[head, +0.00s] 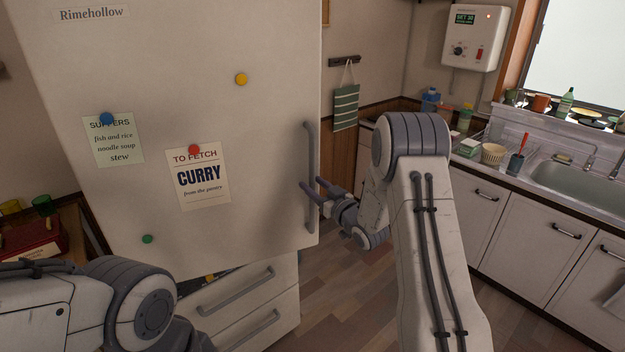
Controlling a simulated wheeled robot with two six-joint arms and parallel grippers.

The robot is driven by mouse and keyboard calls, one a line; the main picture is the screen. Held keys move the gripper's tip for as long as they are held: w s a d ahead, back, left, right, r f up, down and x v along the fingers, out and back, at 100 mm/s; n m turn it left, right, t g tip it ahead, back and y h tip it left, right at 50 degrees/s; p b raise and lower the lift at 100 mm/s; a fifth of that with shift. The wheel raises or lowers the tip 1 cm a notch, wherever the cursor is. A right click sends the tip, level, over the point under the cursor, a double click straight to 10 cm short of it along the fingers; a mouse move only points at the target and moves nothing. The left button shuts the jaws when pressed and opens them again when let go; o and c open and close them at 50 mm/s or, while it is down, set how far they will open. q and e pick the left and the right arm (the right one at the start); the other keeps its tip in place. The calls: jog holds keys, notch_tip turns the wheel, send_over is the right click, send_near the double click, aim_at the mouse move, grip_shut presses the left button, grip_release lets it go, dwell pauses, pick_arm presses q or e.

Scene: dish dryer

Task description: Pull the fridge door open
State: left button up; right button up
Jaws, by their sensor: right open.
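The fridge door (200,90) is the large pale panel filling the left and middle of the head view, with notes and round magnets on it.
Below the door are drawers with grey handles (235,291). A counter with a sink (575,185) and white cabinets stands at the right, a water heater (475,38) above it. A green striped towel (346,107) hangs beyond the fridge. Wooden floor (335,290) lies open between.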

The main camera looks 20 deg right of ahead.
jog(key=shift+w+a, duration=0.15)
jog(key=shift+w, duration=0.4)
grip_shut()
dwell(1.1)
